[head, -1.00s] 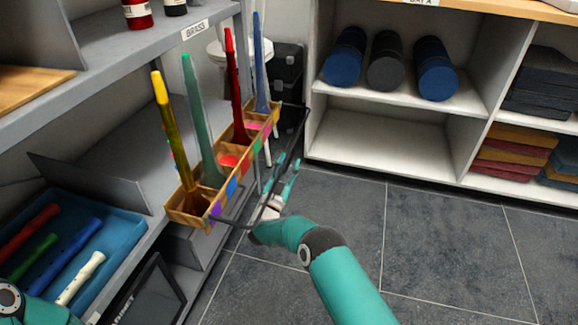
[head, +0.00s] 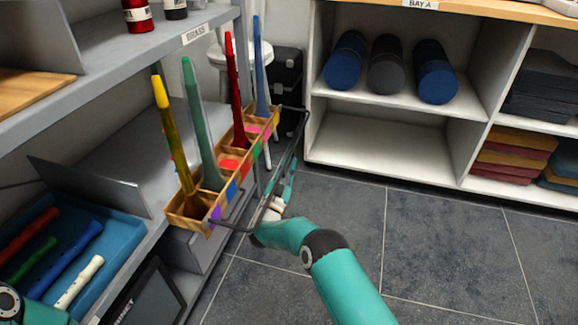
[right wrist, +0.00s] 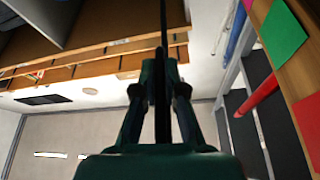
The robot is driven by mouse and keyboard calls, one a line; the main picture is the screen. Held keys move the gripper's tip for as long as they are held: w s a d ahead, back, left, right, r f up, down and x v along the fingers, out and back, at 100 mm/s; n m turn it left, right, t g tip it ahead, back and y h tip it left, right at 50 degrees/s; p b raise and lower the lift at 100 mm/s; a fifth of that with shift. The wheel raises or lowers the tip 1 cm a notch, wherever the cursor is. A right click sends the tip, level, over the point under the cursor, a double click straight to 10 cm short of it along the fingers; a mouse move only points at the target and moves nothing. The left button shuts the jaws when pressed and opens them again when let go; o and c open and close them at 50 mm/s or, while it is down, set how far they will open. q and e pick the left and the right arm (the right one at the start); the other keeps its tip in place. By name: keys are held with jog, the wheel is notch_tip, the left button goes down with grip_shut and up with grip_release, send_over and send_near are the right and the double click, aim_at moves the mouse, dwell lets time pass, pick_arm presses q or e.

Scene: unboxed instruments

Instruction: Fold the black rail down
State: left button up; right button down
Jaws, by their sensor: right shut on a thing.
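The black rail (head: 297,138) is a thin bent bar along the outer side of the wooden rack (head: 245,160). It stands out from the rack over the floor side, with one end by the rack's near end and the other by its far end. My right gripper (head: 283,182) is shut on the rail's long outer bar. In the right wrist view the rail (right wrist: 161,45) runs between the two fingers (right wrist: 160,92). My left gripper is not in view; only part of my left arm shows at lower left.
Yellow (head: 173,130), green (head: 200,130), red (head: 236,90) and blue (head: 260,70) horns stand in the rack, beside grey shelving. A blue tray (head: 130,232) of recorders is at lower left. White shelving (head: 400,135) stands behind. The tiled floor (head: 450,240) at right is clear.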

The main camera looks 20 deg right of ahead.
jog(key=n, duration=0.1)
jog(key=r+n, duration=0.1)
jog(key=r+t+y+p, duration=0.1)
jog(key=shift+s+d+n, duration=0.15)
jog(key=shift+d+n, duration=0.1)
jog(key=shift+n, duration=0.15)
jog(key=c, duration=1.2)
grip_release()
jog(key=shift+c, duration=0.2)
jog(key=shift+s+a, duration=0.1)
jog(key=v, duration=1.2)
jog(key=shift+f, duration=0.1)
